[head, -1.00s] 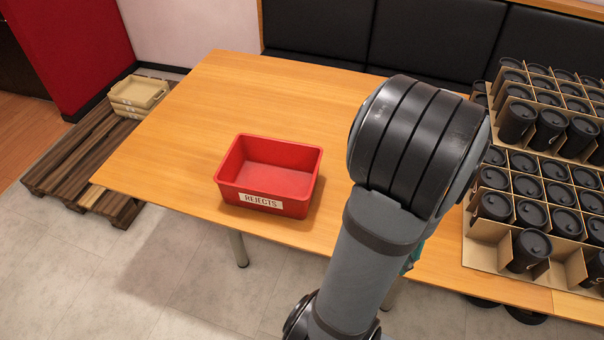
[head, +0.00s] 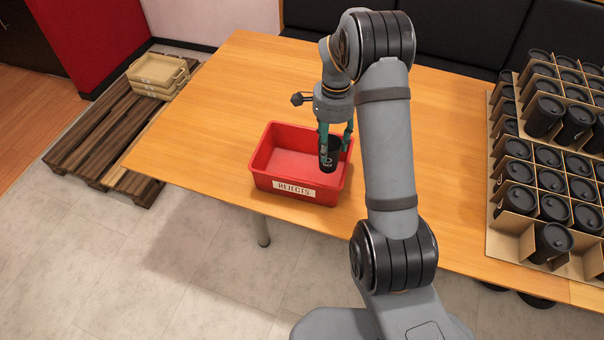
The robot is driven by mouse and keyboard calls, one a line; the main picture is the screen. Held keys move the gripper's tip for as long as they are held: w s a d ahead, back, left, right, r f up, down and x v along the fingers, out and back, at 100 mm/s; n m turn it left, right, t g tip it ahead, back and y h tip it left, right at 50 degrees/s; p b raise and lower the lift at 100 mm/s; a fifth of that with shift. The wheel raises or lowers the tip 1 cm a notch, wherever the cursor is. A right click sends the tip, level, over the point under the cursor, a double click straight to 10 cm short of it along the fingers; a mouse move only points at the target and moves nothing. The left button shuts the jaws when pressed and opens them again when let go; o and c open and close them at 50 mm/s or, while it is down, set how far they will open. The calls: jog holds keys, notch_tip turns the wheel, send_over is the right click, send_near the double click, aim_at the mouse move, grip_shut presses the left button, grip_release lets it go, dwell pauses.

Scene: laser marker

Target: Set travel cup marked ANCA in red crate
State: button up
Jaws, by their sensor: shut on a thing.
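The red crate (head: 262,180), labelled REJECTS, stands on the wooden table and looks empty inside. My gripper (head: 335,150) is shut on a black travel cup (head: 329,159), with a finger on either side of it. The cup is upright and overlaps the right part of the crate in the head view. I cannot tell how far its base is above the crate floor. A white mark shows on the cup's side, too small to read.
Cardboard dividers (head: 511,240) with several black lidded cups stand at the table's right. The table (head: 225,115) is clear left of the crate. A pallet (head: 90,150) with beige trays (head: 157,72) sits on the floor at left. Black seating lines the back.

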aim_at(320, 165)
jog(key=shift+w+a+f+m, duration=0.15)
jog(key=shift+a+f, duration=0.15)
jog(key=shift+a, duration=0.2)
jog(key=shift+w+a+f+m, duration=0.15)
jog(key=shift+a+f, duration=0.1)
jog(key=shift+a, duration=0.2)
jog(key=f+p, duration=0.1)
jog(key=f, duration=0.4)
jog(key=shift+a, duration=0.2)
notch_tip(320, 165, down, 4)
jog(key=shift+f+p, duration=0.1)
jog(key=shift+p, duration=0.65)
jog(key=shift+f, duration=0.4)
jog(key=shift+f, duration=0.1)
jog(key=shift+f+b, duration=0.15)
jog(key=shift+b, duration=0.15)
jog(key=o, duration=0.7)
jog(key=shift+o, duration=0.2)
